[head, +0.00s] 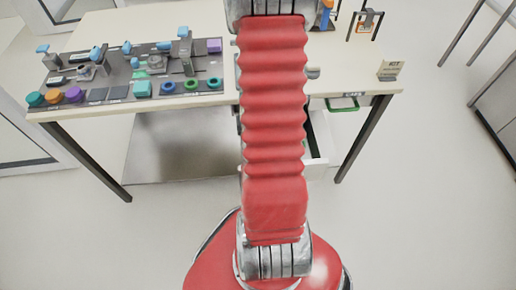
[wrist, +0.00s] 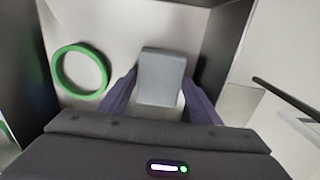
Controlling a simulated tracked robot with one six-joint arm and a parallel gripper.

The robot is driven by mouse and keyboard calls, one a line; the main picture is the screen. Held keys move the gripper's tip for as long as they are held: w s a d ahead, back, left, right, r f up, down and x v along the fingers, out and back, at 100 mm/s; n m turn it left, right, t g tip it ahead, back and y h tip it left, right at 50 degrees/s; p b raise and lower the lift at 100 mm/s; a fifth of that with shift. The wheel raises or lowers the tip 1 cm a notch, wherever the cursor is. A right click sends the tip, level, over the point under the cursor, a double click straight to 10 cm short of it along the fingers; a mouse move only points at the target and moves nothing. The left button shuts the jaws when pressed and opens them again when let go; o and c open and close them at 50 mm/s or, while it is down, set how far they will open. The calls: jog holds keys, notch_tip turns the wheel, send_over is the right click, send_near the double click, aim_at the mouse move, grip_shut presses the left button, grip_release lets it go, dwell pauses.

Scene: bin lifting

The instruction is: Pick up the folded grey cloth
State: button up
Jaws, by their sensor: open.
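The folded grey cloth (wrist: 161,77) shows in the wrist view as a small grey block on the pale floor of a bin or drawer (wrist: 108,27). My gripper (wrist: 160,92) is open, with one dark finger on each side of the cloth. I cannot tell whether the fingers touch it. The near end of the cloth is close to the gripper body. In the head view my red arm covers the middle of the scene, and the cloth and gripper are hidden.
A green ring (wrist: 80,70) lies left of the cloth. Dark walls stand at left and right. An open drawer (head: 318,140) shows below the table, right of my arm.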

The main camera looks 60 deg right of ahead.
dwell(0.3)
jog(key=c, duration=0.7)
jog(key=shift+r, duration=0.2)
notch_tip(320, 180, up, 18)
jog(key=shift+f, duration=0.15)
dwell(0.4)
dwell(0.3)
